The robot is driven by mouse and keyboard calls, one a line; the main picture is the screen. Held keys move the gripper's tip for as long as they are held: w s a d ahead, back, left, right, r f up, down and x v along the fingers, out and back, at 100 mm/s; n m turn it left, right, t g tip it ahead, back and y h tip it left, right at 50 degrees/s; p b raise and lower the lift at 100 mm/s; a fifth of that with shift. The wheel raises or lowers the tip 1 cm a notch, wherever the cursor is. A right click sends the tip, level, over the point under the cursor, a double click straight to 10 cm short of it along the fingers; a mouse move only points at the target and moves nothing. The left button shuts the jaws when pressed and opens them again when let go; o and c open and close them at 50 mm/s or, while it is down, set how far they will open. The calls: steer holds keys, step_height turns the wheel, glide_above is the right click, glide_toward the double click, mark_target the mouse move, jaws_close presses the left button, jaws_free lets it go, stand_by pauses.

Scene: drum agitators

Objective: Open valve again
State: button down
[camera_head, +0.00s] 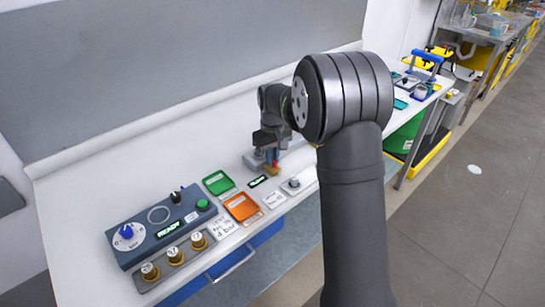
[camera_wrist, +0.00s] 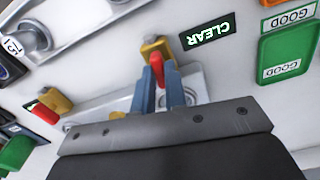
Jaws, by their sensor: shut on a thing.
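The valve has a yellow body (camera_wrist: 158,46) and a red lever (camera_wrist: 157,66), standing on a pale metal base plate (camera_wrist: 192,82). My gripper (camera_wrist: 160,82) has its two blue fingers on either side of the red lever and is shut on it. The lower part of the lever is hidden between the fingers. In the head view my gripper (camera_head: 268,155) is low over the bench, and a bit of the yellow and red valve (camera_head: 275,170) shows beside it. A small display (camera_wrist: 207,33) next to the valve reads CLEAR in green.
A second yellow fitting (camera_wrist: 56,101) with a red lever is left of my fingers in the wrist view. Green (camera_head: 218,183) and orange (camera_head: 241,207) trays lie on the bench. A control box (camera_head: 160,228) reads READY, with brass weights (camera_head: 175,256) in front.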

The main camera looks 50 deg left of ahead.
steer(key=shift+r+n, duration=0.1)
steer(key=shift+n, duration=0.7)
steer(key=c, duration=1.7)
jaws_free()
steer(key=shift+c, duration=0.2)
step_height(320, 180, up, 17)
steer(key=shift+r, duration=0.2)
step_height(320, 180, down, 18)
steer(key=shift+r, duration=0.2)
